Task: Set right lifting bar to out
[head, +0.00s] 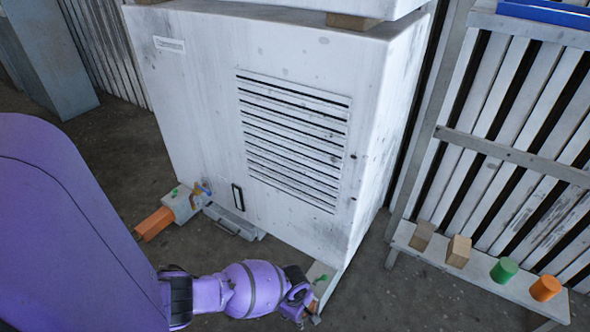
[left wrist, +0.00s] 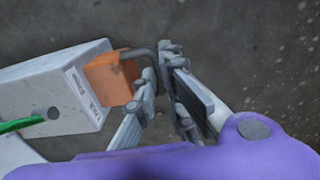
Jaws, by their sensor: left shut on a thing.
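The white blower housing (head: 190,90) stands on the floor. The right lifting bar (head: 313,306) is at its lower right corner, mostly hidden by my left gripper (head: 303,308). In the left wrist view the bar's orange end (left wrist: 108,78) sticks a short way out of its light grey sleeve (left wrist: 70,97), with a dark grey handle (left wrist: 143,55) on it. My left gripper (left wrist: 157,78) is shut on this handle. A green pin (left wrist: 20,124) sits on the sleeve. My right gripper is not in view.
At the lower left corner, another orange bar (head: 154,224) sticks far out of its sleeve (head: 182,204). A grey box (head: 232,221) lies between the corners. A low shelf (head: 480,272) with blocks and cylinders stands at the right. The floor by my gripper looks clear.

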